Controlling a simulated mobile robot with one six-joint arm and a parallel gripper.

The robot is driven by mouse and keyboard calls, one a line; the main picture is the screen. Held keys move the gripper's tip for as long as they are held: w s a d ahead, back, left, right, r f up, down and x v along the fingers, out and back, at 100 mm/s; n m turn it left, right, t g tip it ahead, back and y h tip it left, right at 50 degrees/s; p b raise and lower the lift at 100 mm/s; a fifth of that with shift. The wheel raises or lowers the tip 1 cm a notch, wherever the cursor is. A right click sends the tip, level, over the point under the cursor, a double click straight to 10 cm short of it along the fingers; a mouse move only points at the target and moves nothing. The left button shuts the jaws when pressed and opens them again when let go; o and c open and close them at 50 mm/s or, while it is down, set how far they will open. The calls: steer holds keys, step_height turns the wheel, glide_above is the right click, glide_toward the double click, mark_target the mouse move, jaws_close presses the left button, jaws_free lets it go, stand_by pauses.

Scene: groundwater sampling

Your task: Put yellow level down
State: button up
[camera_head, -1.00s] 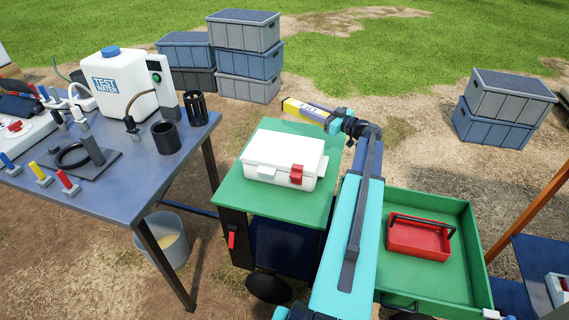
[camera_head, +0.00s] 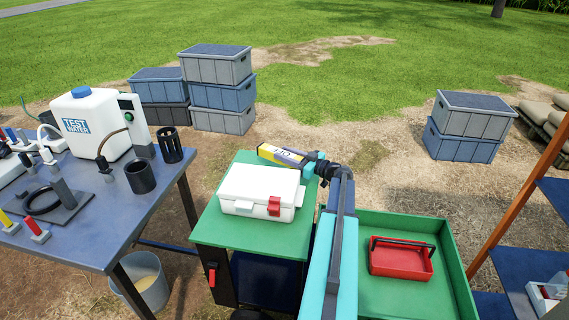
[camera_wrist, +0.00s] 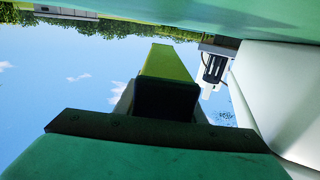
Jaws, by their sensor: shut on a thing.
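The yellow level (camera_head: 280,154) is a long bar with a pale label and a dark face, near the far edge of the green cart top (camera_head: 217,234), just behind the white case (camera_head: 258,188). My gripper (camera_head: 308,170) is shut on its right end. I cannot tell whether the level touches the cart top. In the wrist view the level (camera_wrist: 170,64) stretches away from the dark jaw parts, with a dark end nearest. The white case (camera_wrist: 285,95) is close on the right there.
The green tray with a red caddy (camera_head: 400,262) is to the right of my arm. A blue table (camera_head: 95,225) with the test water jug (camera_head: 88,122) is on the left. Grey and blue crates (camera_head: 222,92) stand on the ground behind.

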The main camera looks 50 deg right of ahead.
stand_by(0.3)
steer(key=shift+f, duration=1.9)
steer(key=o, duration=1.2)
steer(key=shift+f, duration=0.1)
steer(key=s, duration=0.4)
steer(key=s+d+b, duration=0.1)
steer(key=s, duration=0.3)
steer(key=s+d, duration=0.1)
steer(key=s, duration=0.3)
steer(key=shift+b, duration=0.3)
